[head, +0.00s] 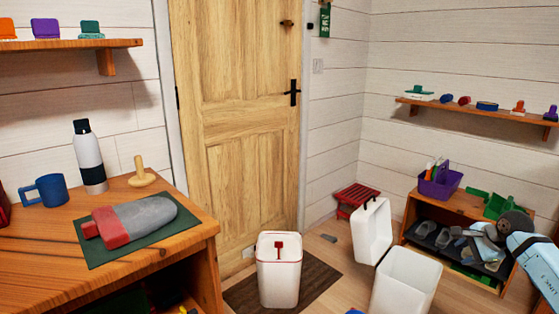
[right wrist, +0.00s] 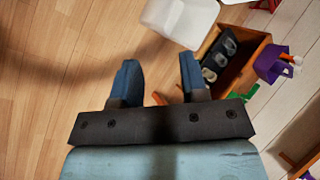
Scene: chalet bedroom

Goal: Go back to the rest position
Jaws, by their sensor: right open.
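My right gripper (head: 464,243) is at the right of the head view, in front of the low wooden shelf unit as seen from the head. In the right wrist view its two blue fingers (right wrist: 158,78) stand wide apart, with nothing between them but wooden floor below. The gripper is open and empty. My light blue right arm comes in from the right edge. My left gripper is not in view.
The low shelf unit (head: 471,204) holds shoes and a purple basket (head: 440,183). White bins (head: 405,285) and a red stool (head: 357,197) stand nearby. A wooden desk (head: 200,236) is at left. A wall shelf (head: 480,110) hangs at right. Some floor is clear.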

